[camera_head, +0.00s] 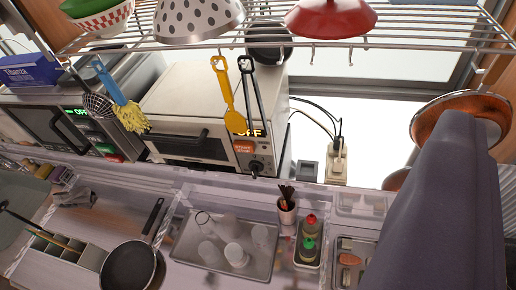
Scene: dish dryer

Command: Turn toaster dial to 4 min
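The toaster (171,104) is a cream box oven with a dark glass front, standing on the back counter under a wire rack. Its black dial (256,166) is at the lower right of its front, below an orange start/stop button (243,147). The dial's markings are too small to read. A lit display above the button reads OFF, partly covered by a hanging yellow utensil (223,85). My gripper's fingers are not in this view, so its place relative to the dial cannot be told.
A microwave (57,127) stands left of the toaster. The wire rack (400,41) holds bowls and hanging utensils in front of the toaster's top. A large dark grey shape (440,215) blocks the right side. A pan (132,265), a tray (180,247) and a utensil cup (287,212) stand in front.

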